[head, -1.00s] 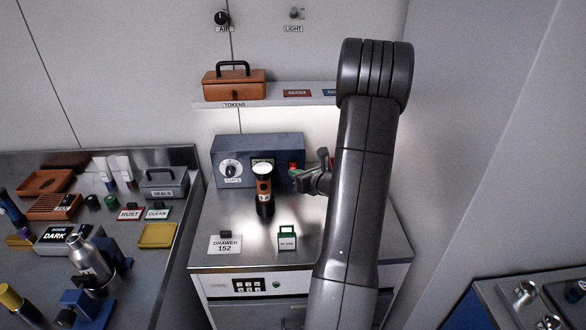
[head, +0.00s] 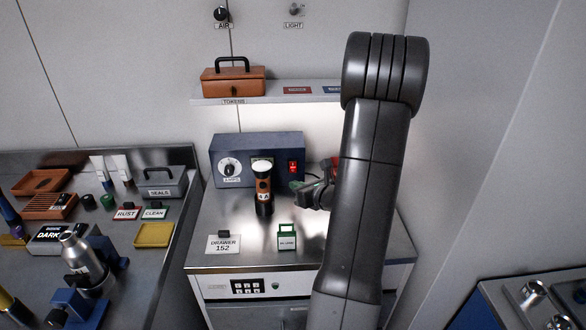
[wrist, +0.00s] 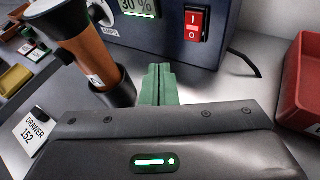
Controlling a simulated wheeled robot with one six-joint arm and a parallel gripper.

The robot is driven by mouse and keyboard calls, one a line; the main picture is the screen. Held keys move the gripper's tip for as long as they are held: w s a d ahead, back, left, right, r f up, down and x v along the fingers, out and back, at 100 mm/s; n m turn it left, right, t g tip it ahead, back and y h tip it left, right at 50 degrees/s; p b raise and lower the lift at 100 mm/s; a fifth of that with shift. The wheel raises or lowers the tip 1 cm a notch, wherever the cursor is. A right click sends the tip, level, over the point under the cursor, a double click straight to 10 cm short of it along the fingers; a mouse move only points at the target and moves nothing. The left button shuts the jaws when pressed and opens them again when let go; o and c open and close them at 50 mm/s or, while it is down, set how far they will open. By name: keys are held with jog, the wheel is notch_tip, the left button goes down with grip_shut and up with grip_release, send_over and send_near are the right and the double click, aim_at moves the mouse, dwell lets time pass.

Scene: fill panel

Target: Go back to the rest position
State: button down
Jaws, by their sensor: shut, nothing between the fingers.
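My gripper (head: 298,186) is in the head view right of the lit flashlight, partly hidden behind my arm. In the wrist view its green fingers (wrist: 158,84) are closed together with nothing between them. The orange and black flashlight (head: 263,188) stands upright on the metal cabinet top (head: 228,262); it also shows left of the fingers in the wrist view (wrist: 92,55). The fingers are apart from the blue power box (head: 232,149) behind them. Its red switch (wrist: 194,22) shows in both views.
A red bin (wrist: 302,85) stands close on the right in the wrist view. A green-framed card (head: 287,240) and a "DRAWER 152" sign (head: 222,246) stand on the cabinet. A shelf (head: 213,101) holds an orange toolbox (head: 235,83). The left bench (head: 125,262) is crowded.

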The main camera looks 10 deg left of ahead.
dwell(0.3)
jog(key=shift+w+a+r+p, duration=0.15)
jog(key=shift+w+r+p, duration=0.05)
jog(key=shift+w+p, duration=0.35)
jog(key=shift+w+a+r+p, duration=0.1)
jog(key=shift+w+r+p, duration=0.1)
jog(key=shift+w+p, duration=0.3)
jog(key=shift+s+p, duration=0.2)
jog(key=shift+p, duration=0.2)
jog(key=s+b, duration=0.1)
jog(key=s+d+f, duration=0.1)
jog(key=s, duration=0.1)
jog(key=s+b, duration=0.1)
jog(key=shift+s+d+f+b, duration=0.15)
jog(key=shift+d+f+b, duration=0.05)
jog(key=shift+f+b, duration=0.1)
jog(key=shift+s+d, duration=0.1)
jog(key=shift+s, duration=0.4)
jog(key=shift+w+r, duration=0.1)
